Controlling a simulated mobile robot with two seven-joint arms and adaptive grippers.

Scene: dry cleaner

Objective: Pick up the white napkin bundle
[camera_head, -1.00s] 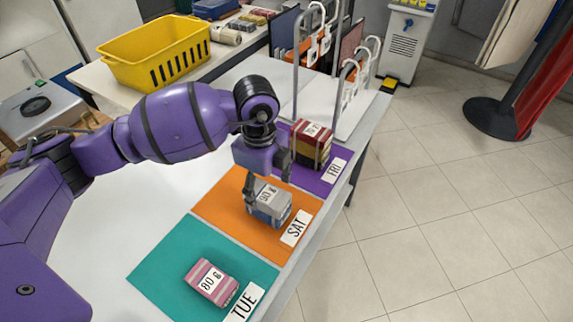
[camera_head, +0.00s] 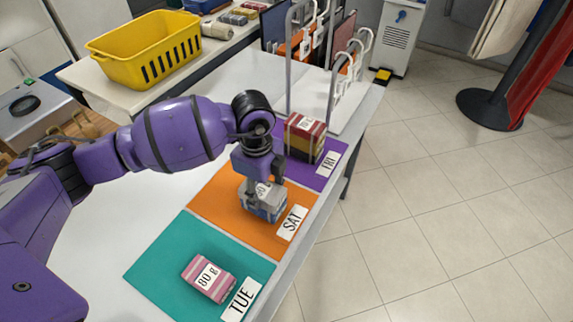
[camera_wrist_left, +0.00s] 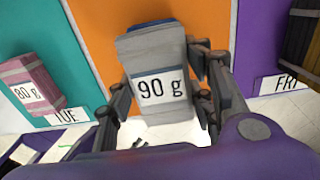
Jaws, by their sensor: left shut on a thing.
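A pale grey-white bundle (camera_head: 264,203) with a 90 g label lies over the orange SAT mat (camera_head: 222,196). Some blue shows at its lower part. It also fills the middle of the left wrist view (camera_wrist_left: 152,52), label toward me. My left gripper (camera_head: 262,186) points down over it and is shut on it, one finger on each side. Whether the bundle touches the mat I cannot tell. My right gripper is not in view.
A pink striped 80 g bundle (camera_head: 209,278) lies on the teal TUE mat (camera_head: 160,268). A red, yellow and dark stack (camera_head: 305,138) stands on the purple FRI mat (camera_head: 331,150). Metal racks (camera_head: 350,75) stand behind. A yellow basket (camera_head: 145,50) sits at the back left.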

